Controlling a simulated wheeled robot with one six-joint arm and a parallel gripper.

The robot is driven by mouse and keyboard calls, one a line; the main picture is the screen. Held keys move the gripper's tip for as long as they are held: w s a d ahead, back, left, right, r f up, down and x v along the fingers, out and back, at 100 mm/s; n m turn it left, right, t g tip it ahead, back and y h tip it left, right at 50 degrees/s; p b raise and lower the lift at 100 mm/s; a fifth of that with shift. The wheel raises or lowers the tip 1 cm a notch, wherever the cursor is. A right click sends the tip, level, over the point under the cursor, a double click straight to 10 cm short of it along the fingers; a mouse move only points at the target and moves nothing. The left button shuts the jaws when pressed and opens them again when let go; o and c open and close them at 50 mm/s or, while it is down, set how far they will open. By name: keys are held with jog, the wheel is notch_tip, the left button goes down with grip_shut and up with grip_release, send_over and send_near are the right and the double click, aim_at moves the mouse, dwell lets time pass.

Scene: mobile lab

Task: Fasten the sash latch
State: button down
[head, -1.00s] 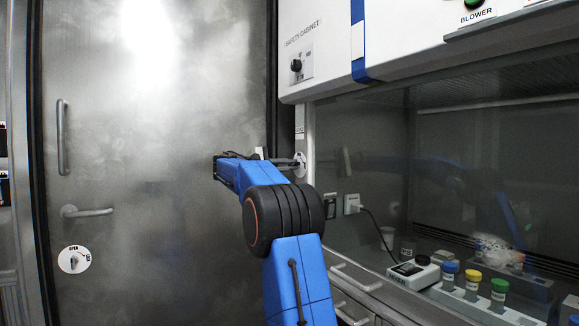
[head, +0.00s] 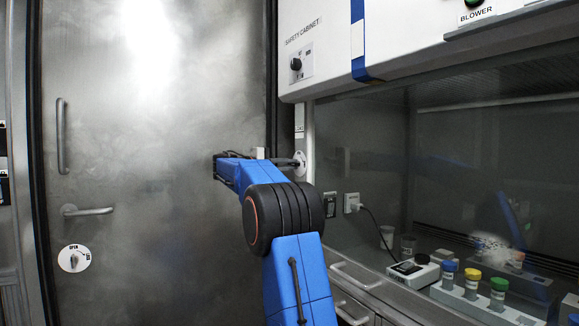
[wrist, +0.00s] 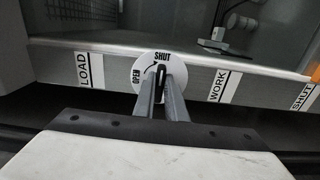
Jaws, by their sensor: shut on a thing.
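The sash latch is a round white plate (wrist: 141,72) marked OPEN at its left and SHUT at its top, with a black knob (wrist: 160,83) at its middle. In the wrist view the knob looks roughly upright, its upper end towards SHUT. My gripper (wrist: 161,76) is shut on this knob, a grey finger on each side hiding part of it and the lower plate. In the head view the latch plate (head: 301,158) is on the cabinet's left post, and my gripper (head: 297,162) reaches it from the left.
The wrist view shows a pale strip with LOAD (wrist: 84,70), WORK (wrist: 219,87) and SHUT (wrist: 302,97) labels. The glass sash (head: 365,130) is right of the post. Vials (head: 473,283) stand in a rack lower right. A metal door (head: 150,190) fills the left.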

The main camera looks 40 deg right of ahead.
jog(key=c, duration=1.8)
grip_release()
jog(key=v, duration=1.7)
jog(key=shift+a, duration=0.3)
jog(key=shift+f, duration=0.1)
jog(key=shift+s, duration=0.1)
jog(key=s+a+f+n+t+y, duration=0.1)
jog(key=s+a+f+t+y, duration=0.2)
jog(key=s+a+f, duration=0.7)
jog(key=s+a+f+n+t+y, duration=0.1)
jog(key=s+a+f+t+y, duration=0.2)
jog(key=s+a+f+y, duration=0.5)
jog(key=s+a+f+t+y, duration=0.3)
jog(key=s+a+f+y, duration=0.3)
jog(key=s+a+f, duration=0.6)
jog(key=s+f, duration=1.1)
jog(key=s, duration=0.3)
jog(key=shift+f+n, duration=0.4)
